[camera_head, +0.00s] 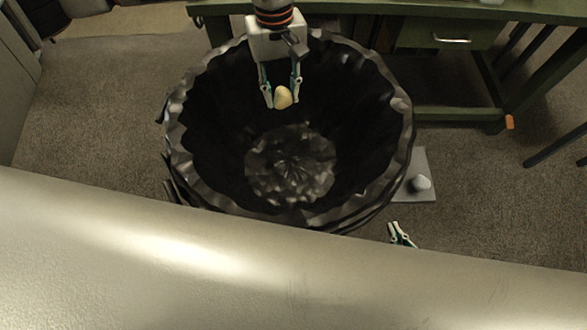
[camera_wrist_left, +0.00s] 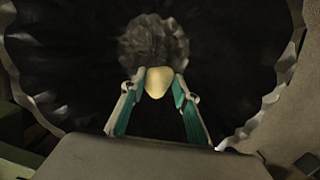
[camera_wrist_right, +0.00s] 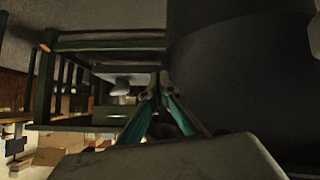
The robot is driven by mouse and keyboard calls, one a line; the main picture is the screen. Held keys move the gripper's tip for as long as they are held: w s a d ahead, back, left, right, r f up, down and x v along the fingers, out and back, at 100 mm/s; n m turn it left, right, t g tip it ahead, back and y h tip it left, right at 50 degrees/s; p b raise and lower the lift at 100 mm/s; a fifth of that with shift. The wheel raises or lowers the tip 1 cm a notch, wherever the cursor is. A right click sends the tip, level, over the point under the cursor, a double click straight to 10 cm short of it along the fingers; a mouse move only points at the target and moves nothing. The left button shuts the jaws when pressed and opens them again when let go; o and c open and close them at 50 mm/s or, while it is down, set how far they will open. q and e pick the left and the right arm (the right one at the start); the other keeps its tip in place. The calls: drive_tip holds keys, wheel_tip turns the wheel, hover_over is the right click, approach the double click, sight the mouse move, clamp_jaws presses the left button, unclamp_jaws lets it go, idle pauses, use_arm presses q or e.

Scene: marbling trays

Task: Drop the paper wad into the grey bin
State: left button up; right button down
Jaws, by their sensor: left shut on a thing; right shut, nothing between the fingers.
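The paper wad (camera_head: 283,97) is a small cream-coloured lump. My left gripper (camera_head: 282,97) is shut on it and holds it over the inside of the bin, towards its far side. The wad also shows between the fingertips in the left wrist view (camera_wrist_left: 158,82). The bin (camera_head: 400,125) is wide and round, with a dark liner that has a crumpled, shiny rim. Its outer wall is mostly hidden. My right gripper (camera_head: 401,235) is shut and empty, low at the right of the bin. Its fingertips meet in the right wrist view (camera_wrist_right: 160,85).
A green desk (camera_head: 465,12) with a drawer stands behind the bin. A grey flat plate (camera_head: 427,160) with a small white lump (camera_head: 420,183) lies on the floor to the right. Brown carpet (camera_head: 95,110) is clear at the left.

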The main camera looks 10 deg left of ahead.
use_arm(q)
wheel_tip(320, 180, down, 4)
drive_tip(key=shift+r+b, duration=0.15)
drive_tip(key=shift+b, duration=0.55)
drive_tip(key=shift+f, duration=0.35)
use_arm(e)
drive_tip(key=shift+w+a+r, duration=0.4)
drive_tip(key=shift+w+r, duration=0.05)
drive_tip(key=shift+w, duration=0.3)
use_arm(q)
drive_tip(key=o, duration=0.9)
use_arm(e)
drive_tip(key=shift+s+f, duration=0.15)
use_arm(q)
drive_tip(key=shift+r, duration=0.1)
drive_tip(key=r, duration=0.4)
drive_tip(key=w+r, duration=0.1)
drive_tip(key=r, duration=0.6)
drive_tip(key=shift+w+a+r, duration=0.15)
drive_tip(key=shift+a+r, duration=0.15)
drive_tip(key=shift+a, duration=0.05)
